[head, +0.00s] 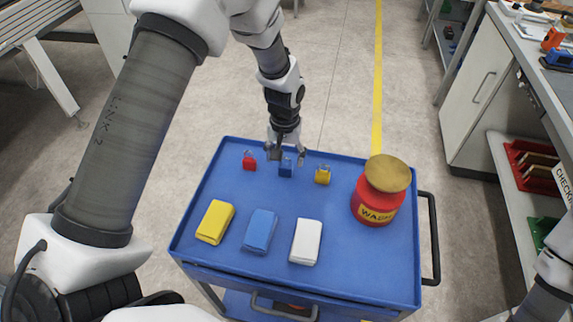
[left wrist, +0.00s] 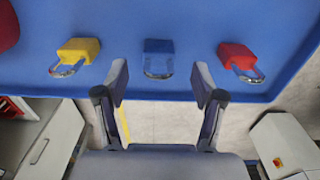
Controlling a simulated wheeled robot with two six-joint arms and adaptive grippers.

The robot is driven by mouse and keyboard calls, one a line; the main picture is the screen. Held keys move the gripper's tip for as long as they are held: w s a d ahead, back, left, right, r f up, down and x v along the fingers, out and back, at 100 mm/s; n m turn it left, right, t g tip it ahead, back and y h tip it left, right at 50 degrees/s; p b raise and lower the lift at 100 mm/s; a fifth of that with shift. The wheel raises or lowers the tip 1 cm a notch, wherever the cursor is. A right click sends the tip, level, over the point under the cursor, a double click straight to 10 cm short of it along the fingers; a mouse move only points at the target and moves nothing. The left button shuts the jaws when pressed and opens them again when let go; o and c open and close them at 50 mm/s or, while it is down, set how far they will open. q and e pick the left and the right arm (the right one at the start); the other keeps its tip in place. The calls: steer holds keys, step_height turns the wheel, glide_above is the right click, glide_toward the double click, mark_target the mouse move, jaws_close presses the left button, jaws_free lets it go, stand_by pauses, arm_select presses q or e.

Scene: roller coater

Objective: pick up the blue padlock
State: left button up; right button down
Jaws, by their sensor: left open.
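The blue padlock (head: 286,170) lies on the blue cart top (head: 270,192) near its far edge, between the red padlock (head: 249,161) and the yellow padlock (head: 322,175). My left gripper (head: 287,155) is open and empty, just at the far side of the blue padlock. In the left wrist view the blue padlock (left wrist: 159,55) lies with its metal shackle toward the gripper. Its fingers (left wrist: 160,85) stand on either side of the shackle, apart from it. The yellow padlock (left wrist: 79,54) and red padlock (left wrist: 239,60) lie to either side. Part of my right arm shows at the lower right; its gripper is out of view.
A yellow cloth (head: 215,222), a blue cloth (head: 260,231) and a white cloth (head: 306,242) lie folded near the cart's front. A red jar (head: 378,199) with a tan lid stands at the right. The cart's handle (head: 431,240) is on the right side.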

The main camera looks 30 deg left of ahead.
mark_target(286, 164)
arm_select(q)
steer(key=f, duration=0.2)
steer(key=w+f, duration=0.1)
steer(key=f, duration=0.1)
steer(key=shift+f, duration=0.1)
steer(key=shift+s, duration=0.2)
steer(key=c, duration=1.2)
steer(key=shift+o, duration=0.2)
arm_select(e)
steer(key=shift+w+r, duration=0.2)
steer(key=shift+r, duration=0.1)
arm_select(q)
steer(key=shift+r, duration=0.25)
